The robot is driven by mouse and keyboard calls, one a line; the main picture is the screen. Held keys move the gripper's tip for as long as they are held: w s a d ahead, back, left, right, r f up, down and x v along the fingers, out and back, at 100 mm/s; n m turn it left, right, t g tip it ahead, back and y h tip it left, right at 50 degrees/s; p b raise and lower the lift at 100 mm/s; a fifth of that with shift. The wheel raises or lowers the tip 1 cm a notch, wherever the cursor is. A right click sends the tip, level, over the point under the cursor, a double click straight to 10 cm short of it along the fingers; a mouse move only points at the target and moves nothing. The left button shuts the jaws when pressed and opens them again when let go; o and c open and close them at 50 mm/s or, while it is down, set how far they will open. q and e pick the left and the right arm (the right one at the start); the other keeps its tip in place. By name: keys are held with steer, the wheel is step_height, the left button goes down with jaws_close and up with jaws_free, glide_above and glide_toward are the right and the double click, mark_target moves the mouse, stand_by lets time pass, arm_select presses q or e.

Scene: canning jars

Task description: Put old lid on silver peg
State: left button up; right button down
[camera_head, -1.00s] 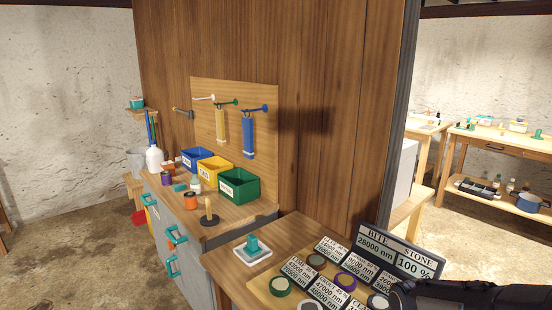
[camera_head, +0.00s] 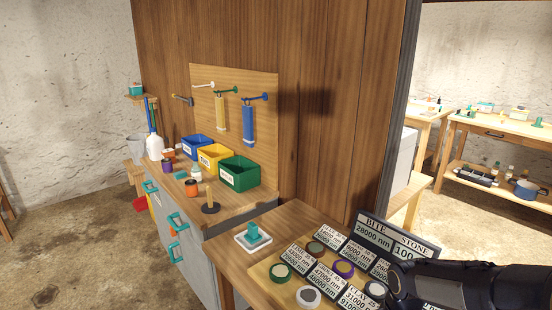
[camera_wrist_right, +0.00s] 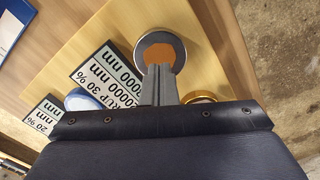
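The silver peg (camera_head: 203,86) sticks out at the upper left of the wooden pegboard (camera_head: 262,90), with nothing visible hanging on it. Several round lids lie on a light wooden board, among them a green-rimmed lid (camera_head: 281,271) and a purple-rimmed one (camera_head: 344,268). My right gripper (camera_head: 393,285) is low at the right, beside the blue-rimmed lid (camera_head: 375,288). In the right wrist view, its narrow fingers (camera_wrist_right: 158,70) overlap the near edge of a silver-rimmed lid with an orange-brown centre (camera_wrist_right: 160,52). Whether they touch it is unclear. I cannot tell which lid is old. My left gripper is not in view.
A green peg (camera_head: 230,90) holds a yellow strip, and a blue peg (camera_head: 258,96) holds a blue strip. A dark sign (camera_head: 400,235) rises behind the lids.

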step_height(320, 180, up, 4)
steer(key=p, duration=0.3)
steer(key=shift+r, duration=0.1)
steer(key=shift+r, duration=0.1)
steer(key=s+a+r+m+t+y, duration=0.2)
steer(key=s+r, duration=0.3)
steer(key=s, duration=0.3)
steer(key=s+a+r+m+t+y, duration=0.1)
steer(key=s+a+r+t, duration=0.1)
steer(key=s+r, duration=0.3)
steer(key=s+t, duration=0.1)
steer(key=s, duration=0.3)
steer(key=shift+m+t+y, duration=0.3)
steer(key=shift+m+y, duration=0.1)
